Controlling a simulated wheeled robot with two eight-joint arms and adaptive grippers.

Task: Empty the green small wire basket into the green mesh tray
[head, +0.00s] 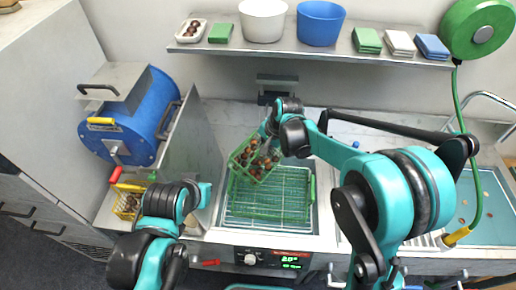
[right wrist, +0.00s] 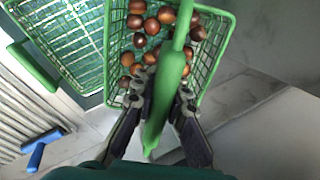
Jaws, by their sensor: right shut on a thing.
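The green small wire basket (head: 243,152) holds several brown chestnuts (head: 258,165) and is held tilted above the far left part of the green mesh tray (head: 270,200). The tray sits in the counter well, and its visible mesh looks bare. My right gripper (head: 272,130) is at the basket. In the right wrist view its fingers (right wrist: 162,95) are shut around the green handle of the basket (right wrist: 222,50), with chestnuts lying inside. My left arm is at the lower left; its gripper (head: 195,195) is small and partly hidden, so its opening is unclear.
A blue drum (head: 140,115) stands at the left, with a yellow basket (head: 127,203) holding chestnuts below it. A shelf (head: 300,48) with tubs runs along the back. A blue-handled tool (right wrist: 40,145) lies on the counter. A sink (head: 485,205) is at the right.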

